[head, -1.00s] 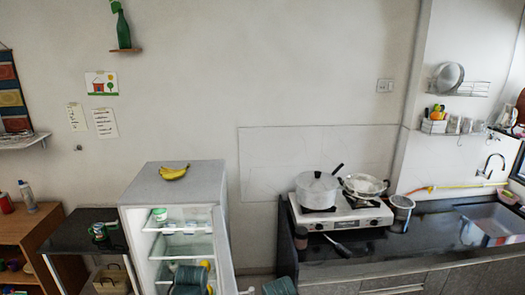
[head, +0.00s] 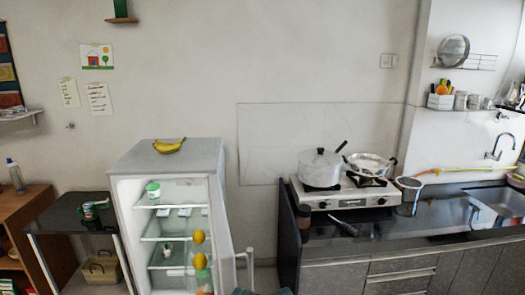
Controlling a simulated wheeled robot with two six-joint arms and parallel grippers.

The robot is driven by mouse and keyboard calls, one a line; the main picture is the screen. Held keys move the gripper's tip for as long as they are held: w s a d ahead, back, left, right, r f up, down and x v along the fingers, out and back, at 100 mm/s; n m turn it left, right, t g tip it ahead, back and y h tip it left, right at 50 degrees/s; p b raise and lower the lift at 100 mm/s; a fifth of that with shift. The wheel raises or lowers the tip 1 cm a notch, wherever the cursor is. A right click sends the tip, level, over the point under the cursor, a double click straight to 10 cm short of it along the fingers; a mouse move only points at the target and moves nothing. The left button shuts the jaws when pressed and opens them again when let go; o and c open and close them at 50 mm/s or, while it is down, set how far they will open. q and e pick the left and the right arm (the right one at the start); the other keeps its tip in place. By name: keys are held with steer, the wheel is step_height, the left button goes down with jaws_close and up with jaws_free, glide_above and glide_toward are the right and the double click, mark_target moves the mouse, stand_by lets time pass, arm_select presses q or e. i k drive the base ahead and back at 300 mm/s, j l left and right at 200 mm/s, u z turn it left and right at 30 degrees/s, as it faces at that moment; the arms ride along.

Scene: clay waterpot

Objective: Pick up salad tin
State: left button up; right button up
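A small green tin (head: 91,211) stands on the dark side table (head: 60,217) left of the open fridge. Its label is too small to read, so I cannot tell for certain that it is the salad tin. A white-and-green container (head: 153,190) stands on the fridge's top shelf; its label is not readable either. Neither gripper is in view. Only a sliver of a teal part of mine shows at the bottom edge, so both grippers' states are hidden.
The white fridge (head: 140,165) stands open, its door on the right. Bananas (head: 169,146) lie on top. A basket (head: 101,267) is under the side table. A wooden shelf (head: 25,203) is at left. A stove (head: 345,196) with pots stands on the right counter.

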mark_target(87, 208)
steer(key=i+l+u, duration=0.2)
steer(key=l+u, duration=0.2)
steer(key=l, duration=0.15)
steer(key=l+u, duration=0.35)
steer(key=l, duration=0.25)
steer(key=i+l+u, duration=0.1)
steer(key=l+u, duration=0.3)
steer(key=l, duration=0.25)
steer(key=u, duration=1.35)
steer(key=i+u, duration=0.15)
steer(key=i, duration=4.1)
